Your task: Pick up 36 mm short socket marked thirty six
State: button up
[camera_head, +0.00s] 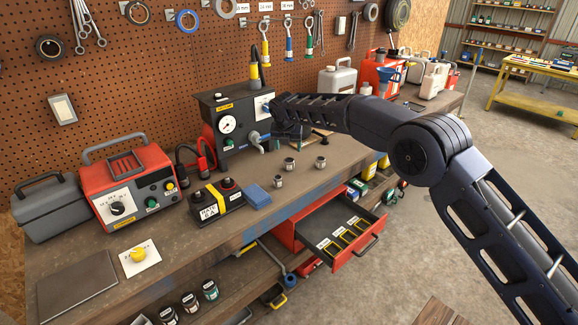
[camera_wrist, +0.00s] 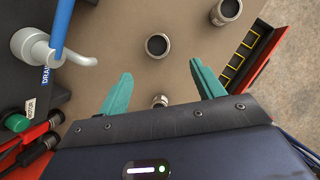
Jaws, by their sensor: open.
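Three short metal sockets stand apart on the wooden bench in the head view: a front left one (camera_head: 278,181), a middle one (camera_head: 290,164) and a right one (camera_head: 321,162). Their size marks are not readable, so I cannot tell which is the thirty six. In the wrist view one socket (camera_wrist: 157,45) stands upright beyond the fingertips, another (camera_wrist: 228,10) is at the top edge, and a third (camera_wrist: 160,101) is partly hidden by my gripper body. My gripper (camera_wrist: 161,70) is open and empty above the bench, its teal fingers spread.
A dark test box (camera_head: 228,126) with a gauge and drain spout (camera_wrist: 40,48) stands close to my gripper. An open red drawer (camera_head: 337,240) juts out below the bench front.

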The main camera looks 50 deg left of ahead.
aim_at(289, 160)
jog(key=shift+x, duration=5.45)
jog(key=shift+s+a, duration=0.1)
jog(key=c, duration=1.2)
jog(key=shift+c, duration=0.2)
jog(key=shift+r, duration=0.1)
notch_tip(289, 160, up, 20)
